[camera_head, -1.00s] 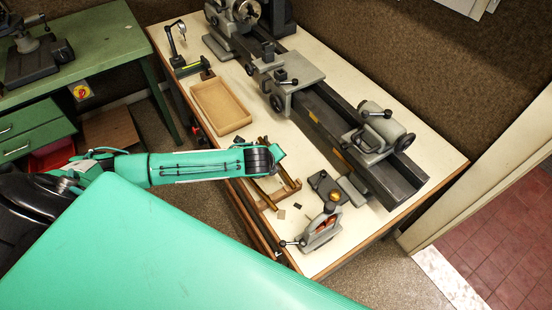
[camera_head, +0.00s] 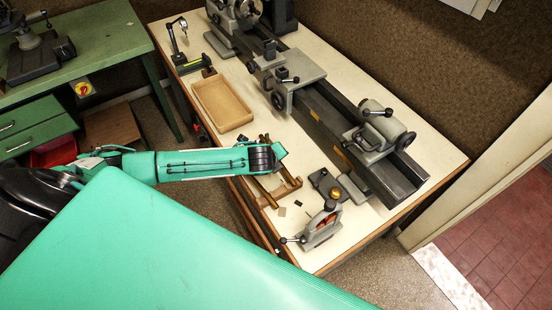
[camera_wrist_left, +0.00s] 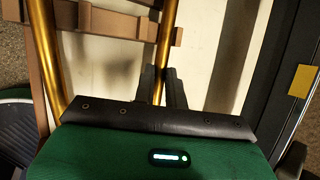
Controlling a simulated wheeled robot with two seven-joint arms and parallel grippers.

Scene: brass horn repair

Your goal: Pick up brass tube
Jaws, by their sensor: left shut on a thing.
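Two brass tubes lie side by side on a wooden rack (camera_head: 291,190) at the front-left edge of the white bench. In the left wrist view, one brass tube (camera_wrist_left: 166,38) runs down between the dark fingers of my left gripper (camera_wrist_left: 163,84), which is shut on it. The other brass tube (camera_wrist_left: 46,52) is at the left of that view, apart from the fingers. The wooden rack's slotted piece (camera_wrist_left: 115,24) is close by the held tube. In the head view my left wrist covers the gripper and the middle of the tubes. My right gripper is not in view.
A grey lathe (camera_head: 340,128) runs along the bench's back. An empty wooden tray (camera_head: 222,104) is left of the rack. A grey device with a red part (camera_head: 321,226) stands right of the rack, near small flat pieces. A green workbench (camera_head: 95,40) is at the far left.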

